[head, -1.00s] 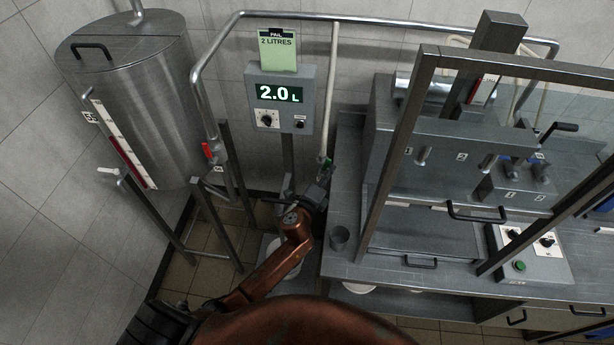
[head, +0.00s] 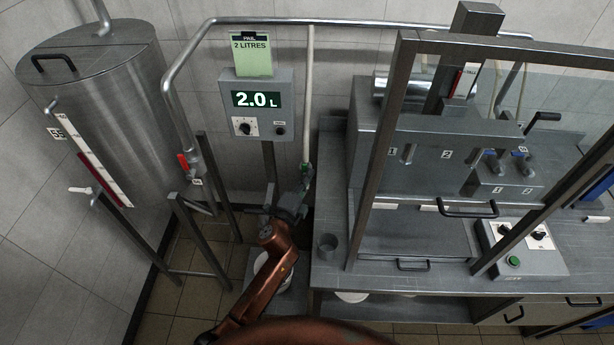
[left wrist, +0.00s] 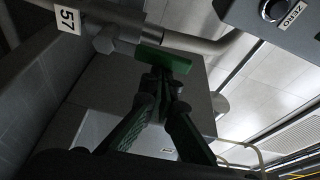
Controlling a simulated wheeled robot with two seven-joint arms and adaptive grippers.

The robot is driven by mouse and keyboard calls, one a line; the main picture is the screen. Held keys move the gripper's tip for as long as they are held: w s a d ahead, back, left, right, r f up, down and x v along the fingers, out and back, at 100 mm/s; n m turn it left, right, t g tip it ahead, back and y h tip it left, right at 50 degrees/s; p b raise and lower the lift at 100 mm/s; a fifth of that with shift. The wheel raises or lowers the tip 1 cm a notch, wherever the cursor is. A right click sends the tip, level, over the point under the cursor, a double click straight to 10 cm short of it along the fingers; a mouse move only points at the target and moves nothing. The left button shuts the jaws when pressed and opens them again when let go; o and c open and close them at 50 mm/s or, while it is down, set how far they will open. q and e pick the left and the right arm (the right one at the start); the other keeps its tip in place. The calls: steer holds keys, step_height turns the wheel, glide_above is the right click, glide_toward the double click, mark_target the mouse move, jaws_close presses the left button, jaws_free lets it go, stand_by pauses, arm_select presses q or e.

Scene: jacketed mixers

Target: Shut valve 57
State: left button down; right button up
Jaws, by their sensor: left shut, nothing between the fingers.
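The tag of valve 57 (left wrist: 67,19) hangs beside a metal pipe in the left wrist view. The valve's green handle (left wrist: 163,59) is close by, and it slants roughly along the pipe in that picture. In the head view the green valve (head: 306,169) is small, at the foot of a pale vertical pipe. My left gripper (left wrist: 160,82) is shut and empty, its fingertips right at the handle. I cannot tell whether they touch it. In the head view the left gripper (head: 298,198) is just below the valve. My right gripper does not show.
A display (head: 256,99) reads 2.0 L, with a "PAIL 2 LITRES" card (head: 250,54) above. A white pail (head: 262,265) stands low beside my arm. A red-handled valve (head: 183,162) and steel tank (head: 95,110) are left. A steel bench (head: 335,272) with a metal cup (head: 327,247) stands right.

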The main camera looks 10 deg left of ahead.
arm_select(q)
steer(key=s+d, duration=0.1)
steer(key=s, duration=0.8)
steer(key=shift+s+d, duration=0.15)
steer(key=shift+s, duration=0.05)
stand_by(0.6)
